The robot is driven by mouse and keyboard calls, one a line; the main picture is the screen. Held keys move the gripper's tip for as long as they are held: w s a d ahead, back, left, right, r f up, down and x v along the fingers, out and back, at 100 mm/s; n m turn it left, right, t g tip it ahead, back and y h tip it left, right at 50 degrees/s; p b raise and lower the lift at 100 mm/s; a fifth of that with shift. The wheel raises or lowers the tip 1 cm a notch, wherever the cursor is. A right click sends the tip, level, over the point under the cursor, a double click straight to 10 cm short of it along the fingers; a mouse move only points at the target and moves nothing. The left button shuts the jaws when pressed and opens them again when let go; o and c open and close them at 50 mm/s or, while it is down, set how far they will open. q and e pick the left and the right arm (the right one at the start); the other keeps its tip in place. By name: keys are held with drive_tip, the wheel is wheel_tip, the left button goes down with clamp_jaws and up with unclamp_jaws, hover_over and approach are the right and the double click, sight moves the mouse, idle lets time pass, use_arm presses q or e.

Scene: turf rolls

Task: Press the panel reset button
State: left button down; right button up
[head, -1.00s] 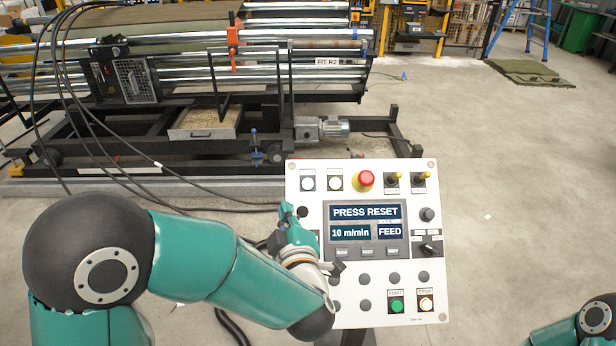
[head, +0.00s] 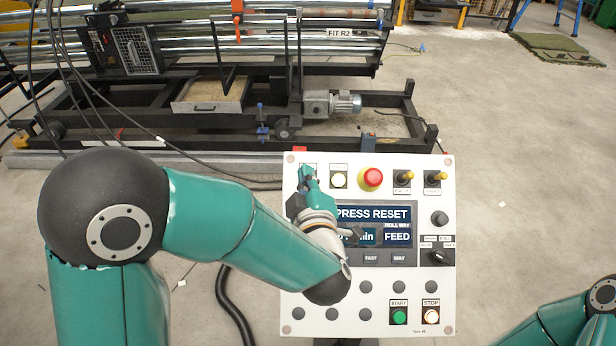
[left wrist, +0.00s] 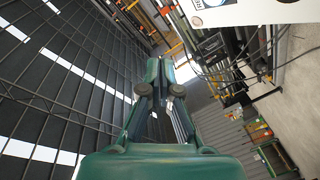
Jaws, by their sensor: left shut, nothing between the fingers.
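The white control panel (head: 440,215) stands before me in the head view, its screen (head: 384,214) reading "PRESS RESET" with its left part covered. My left gripper (head: 307,174) is shut and empty at the panel's top left corner. It covers the leftmost button of the top row, so that button is hidden, and I cannot tell whether the fingers touch it. In the left wrist view the shut fingers (left wrist: 162,72) point upward, and a corner of the panel (left wrist: 255,10) shows at the top right. My right gripper is out of view.
Beside the covered button are a lit pale button (head: 338,180), a red emergency stop (head: 371,178) and two yellow-tipped switches. A green start button (head: 398,316) and a lit stop button (head: 431,316) sit below. The roll machine (head: 200,110) stands behind, with open floor to the right.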

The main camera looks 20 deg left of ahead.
use_arm(q)
drive_tip(key=w+f+b, duration=0.1)
drive_tip(key=f, duration=0.1)
drive_tip(key=w+a+f+b, duration=0.1)
drive_tip(key=w+f+b, duration=0.2)
drive_tip(key=w+f, duration=0.1)
drive_tip(key=shift+w+a+f, duration=0.15)
drive_tip(key=shift+a+f, duration=0.15)
drive_tip(key=shift+f, duration=0.1)
idle(1.2)
drive_tip(key=shift+w+a+f+b, duration=0.1)
drive_tip(key=shift+w+f+b, duration=0.15)
drive_tip(key=shift+b, duration=0.55)
drive_tip(key=shift+w+a+f+b, duration=0.1)
drive_tip(key=shift+w+f+b, duration=0.2)
drive_tip(key=shift+b, duration=0.2)
idle(0.5)
drive_tip(key=shift+s, duration=0.1)
idle(0.3)
drive_tip(key=shift+s+d+r, duration=0.2)
drive_tip(key=shift+s+r, duration=0.25)
drive_tip(key=shift+r, duration=0.15)
